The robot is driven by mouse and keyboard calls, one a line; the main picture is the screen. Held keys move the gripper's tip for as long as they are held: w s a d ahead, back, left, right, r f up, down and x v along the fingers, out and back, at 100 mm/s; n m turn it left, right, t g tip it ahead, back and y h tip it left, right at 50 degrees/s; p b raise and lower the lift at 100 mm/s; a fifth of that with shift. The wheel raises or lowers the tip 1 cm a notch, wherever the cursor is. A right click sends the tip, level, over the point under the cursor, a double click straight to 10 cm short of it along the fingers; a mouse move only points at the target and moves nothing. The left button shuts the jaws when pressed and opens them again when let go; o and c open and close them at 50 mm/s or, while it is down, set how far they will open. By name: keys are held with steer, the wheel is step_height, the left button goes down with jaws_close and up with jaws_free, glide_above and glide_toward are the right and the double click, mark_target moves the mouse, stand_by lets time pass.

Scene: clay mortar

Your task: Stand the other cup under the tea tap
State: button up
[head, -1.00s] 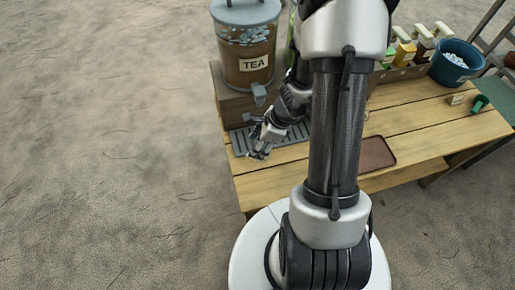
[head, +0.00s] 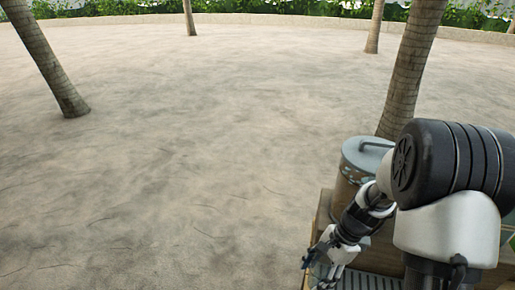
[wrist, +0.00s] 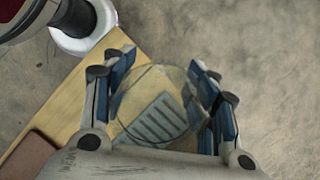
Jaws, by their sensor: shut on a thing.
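My gripper (wrist: 162,82) is shut on a clear, round cup (wrist: 150,92), which sits between its blue-padded fingers in the wrist view. The slatted grey drip tray (wrist: 162,122) shows through and beyond the cup. In the head view my gripper (head: 322,258) is over the left end of the drip tray (head: 362,283), and the cup is too small to make out there. The tea dispenser (head: 347,190) with its grey lid stands behind my arm. Its tap is hidden, so I cannot tell how the cup lies relative to it.
The wooden table (wrist: 78,92) shows in the wrist view with a brown mat (wrist: 30,158) at lower left. The dispenser stands on a wooden box (head: 322,212). Palm trunks (head: 50,65) rise from open sandy ground. Most of the table is outside the head view.

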steer(key=n+g+h+b, duration=0.1)
steer(key=n, duration=0.3)
steer(key=w+a+n+g+h+b, duration=0.1)
steer(key=n, duration=0.4)
steer(key=w+a+r+n+g+h, duration=0.1)
steer(key=n+h, duration=0.1)
steer(key=n, duration=0.3)
steer(key=shift+a+b, duration=0.25)
steer(key=shift+b, duration=0.15)
steer(key=shift+s+d+f, duration=0.1)
steer(key=shift+d, duration=0.05)
